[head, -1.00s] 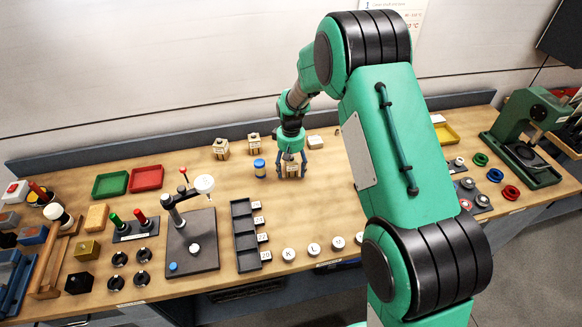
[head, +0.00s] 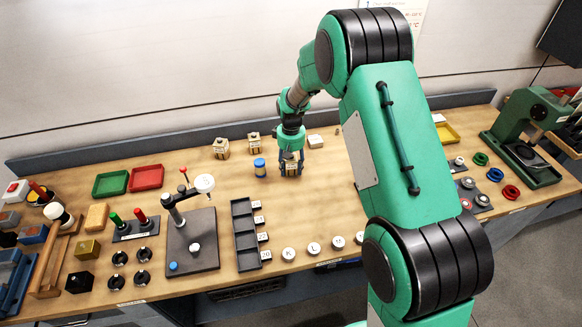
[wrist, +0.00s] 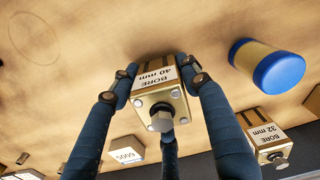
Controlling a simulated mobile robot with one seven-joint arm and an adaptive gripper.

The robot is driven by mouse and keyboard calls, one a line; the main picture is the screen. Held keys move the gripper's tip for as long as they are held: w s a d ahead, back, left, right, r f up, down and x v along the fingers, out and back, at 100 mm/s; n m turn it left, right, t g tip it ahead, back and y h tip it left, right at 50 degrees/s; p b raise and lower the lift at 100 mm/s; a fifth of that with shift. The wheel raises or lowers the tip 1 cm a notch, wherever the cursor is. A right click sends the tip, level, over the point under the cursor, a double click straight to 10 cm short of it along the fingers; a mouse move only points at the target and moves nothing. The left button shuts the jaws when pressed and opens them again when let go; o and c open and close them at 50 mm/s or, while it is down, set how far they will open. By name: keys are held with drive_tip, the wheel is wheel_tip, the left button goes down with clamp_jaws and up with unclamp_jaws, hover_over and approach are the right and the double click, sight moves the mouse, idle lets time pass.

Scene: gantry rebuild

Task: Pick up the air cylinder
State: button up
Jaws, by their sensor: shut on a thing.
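The air cylinder (wrist: 157,93) is a small brass-coloured block with a white label reading "BORE 40 mm", a square metal end with corner screws and a hexagonal rod tip. My gripper (head: 291,172) is shut on it; in the wrist view the dark blue fingers of my gripper (wrist: 165,85) press on its sides, with another finger behind it. In the head view the fingers hide most of the cylinder. I cannot tell whether it is clear of the table top.
Similar brass blocks (head: 221,149) and (head: 254,140) stand behind; one reads "BORE 32 mm" (wrist: 267,140). A white box marked "6005" (wrist: 127,150) is nearby. Bare table (head: 325,200) lies in front.

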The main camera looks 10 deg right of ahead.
sight(291, 160)
drive_tip(key=shift+r, duration=0.5)
wheel_tip(291, 160, up, 2)
drive_tip(key=shift+w+r+p, duration=0.1)
drive_tip(key=shift+p, duration=0.2)
drive_tip(key=s, duration=0.5)
drive_tip(key=s+r, duration=0.1)
drive_tip(key=s, duration=0.4)
drive_tip(key=s+p, duration=0.1)
drive_tip(key=s, duration=0.5)
drive_tip(key=shift+d+r, duration=0.15)
drive_tip(key=shift+d, duration=0.05)
drive_tip(key=shift+w+r, duration=0.1)
